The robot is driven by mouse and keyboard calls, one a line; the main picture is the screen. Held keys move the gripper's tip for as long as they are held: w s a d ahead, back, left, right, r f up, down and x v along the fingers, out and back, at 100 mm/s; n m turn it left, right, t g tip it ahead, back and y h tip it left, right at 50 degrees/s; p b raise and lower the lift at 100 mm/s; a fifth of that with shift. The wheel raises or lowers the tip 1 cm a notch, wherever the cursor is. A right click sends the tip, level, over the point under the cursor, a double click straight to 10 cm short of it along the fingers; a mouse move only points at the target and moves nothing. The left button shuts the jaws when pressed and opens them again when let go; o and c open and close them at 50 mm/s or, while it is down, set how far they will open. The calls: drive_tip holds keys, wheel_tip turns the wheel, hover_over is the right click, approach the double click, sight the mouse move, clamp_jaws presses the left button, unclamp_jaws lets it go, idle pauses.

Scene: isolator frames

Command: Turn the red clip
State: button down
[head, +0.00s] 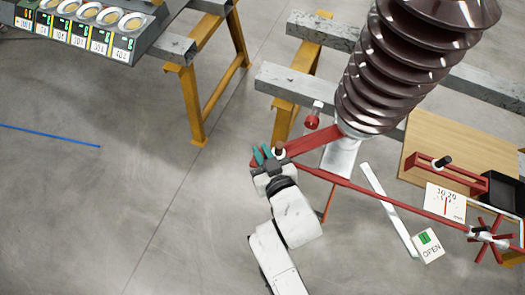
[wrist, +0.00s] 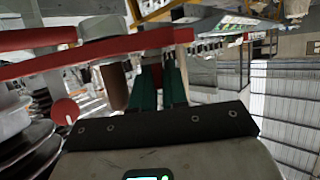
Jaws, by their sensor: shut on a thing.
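The red clip (head: 315,141) shows in the head view as a broad red bar running from the foot of the brown ribbed insulator (head: 405,65) down to my gripper (head: 263,154). In the wrist view the red bar (wrist: 95,56) crosses the teal fingers (wrist: 161,85) near their tips. My gripper is shut on the bar's end; the exact contact is partly hidden. A brown knob (wrist: 115,84) stands just left of the fingers, apart from or touching them, I cannot tell.
A thin red rod (head: 385,196) runs right to a red spoked wheel (head: 487,238). A small red knob (head: 312,122) hangs beside the insulator. A wooden board (head: 440,145), yellow trestles (head: 196,105) and an OPEN sign (head: 428,246) stand around.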

drive_tip(key=c, duration=1.5)
unclamp_jaws()
drive_tip(key=shift+s, duration=0.15)
drive_tip(key=b+v, duration=0.1)
drive_tip(key=v, duration=0.9)
drive_tip(key=shift+s+d+r, duration=0.1)
drive_tip(key=shift+s+r, duration=0.1)
drive_tip(key=s+d+f+m+g+h, duration=0.2)
drive_tip(key=s+d+f+g+h, duration=0.15)
drive_tip(key=d, duration=0.65)
drive_tip(key=s+d+f+m+g+h, duration=0.2)
drive_tip(key=d+f+g, duration=0.25)
drive_tip(key=d, duration=0.55)
drive_tip(key=s+d+g, duration=0.1)
drive_tip(key=s, duration=0.1)
drive_tip(key=s+d+m+g, duration=0.1)
drive_tip(key=d, duration=0.1)
drive_tip(key=s+d+g, duration=0.1)
drive_tip(key=s, duration=0.1)
drive_tip(key=shift+s+d+f+m+h, duration=0.2)
drive_tip(key=shift+s+d+m+h, duration=0.1)
drive_tip(key=shift+d, duration=0.1)
